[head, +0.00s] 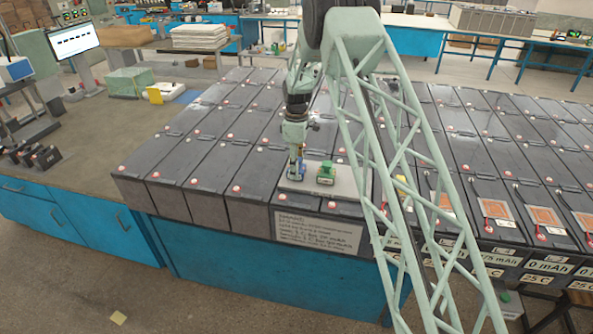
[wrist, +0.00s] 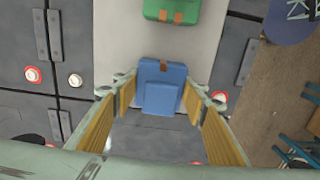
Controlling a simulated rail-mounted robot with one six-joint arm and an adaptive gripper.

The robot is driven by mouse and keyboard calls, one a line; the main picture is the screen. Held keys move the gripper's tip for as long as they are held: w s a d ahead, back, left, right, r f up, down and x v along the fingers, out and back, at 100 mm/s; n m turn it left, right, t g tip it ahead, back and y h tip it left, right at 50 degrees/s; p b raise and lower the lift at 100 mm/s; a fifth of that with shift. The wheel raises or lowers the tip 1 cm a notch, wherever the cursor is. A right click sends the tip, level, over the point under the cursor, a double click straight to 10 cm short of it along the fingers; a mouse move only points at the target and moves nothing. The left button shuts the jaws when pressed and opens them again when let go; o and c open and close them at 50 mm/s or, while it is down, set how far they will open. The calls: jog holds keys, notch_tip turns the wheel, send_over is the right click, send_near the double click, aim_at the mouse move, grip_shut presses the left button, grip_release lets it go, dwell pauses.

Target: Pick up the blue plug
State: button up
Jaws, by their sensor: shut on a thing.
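The blue plug (wrist: 162,88) is a small blue block between the two yellow-padded fingers of my gripper (wrist: 158,92) in the wrist view. The fingers sit on its left and right sides and are shut on it. In the head view my gripper (head: 297,172) points down at the left part of a pale board, with a bit of the blue plug (head: 302,168) showing at its tips. I cannot tell whether the plug touches the board.
A green plug (head: 326,173) stands on the pale board (head: 345,185), just right of my gripper. Rows of dark batteries (head: 215,165) surround the board. A handwritten sign (head: 318,232) is on the front below it. A monitor (head: 73,41) stands at the far left.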

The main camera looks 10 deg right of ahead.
jog(key=shift+r, duration=0.15)
jog(key=shift+r+b, duration=0.4)
jog(key=shift+r, duration=1.05)
jog(key=shift+s+r, duration=0.1)
jog(key=shift+r, duration=0.1)
jog(key=s+r+b, duration=0.1)
jog(key=s+b, duration=0.1)
jog(key=s, duration=1.3)
jog(key=shift+s+r+b, duration=0.2)
jog(key=shift+s+b, duration=0.15)
jog(key=shift+s, duration=0.05)
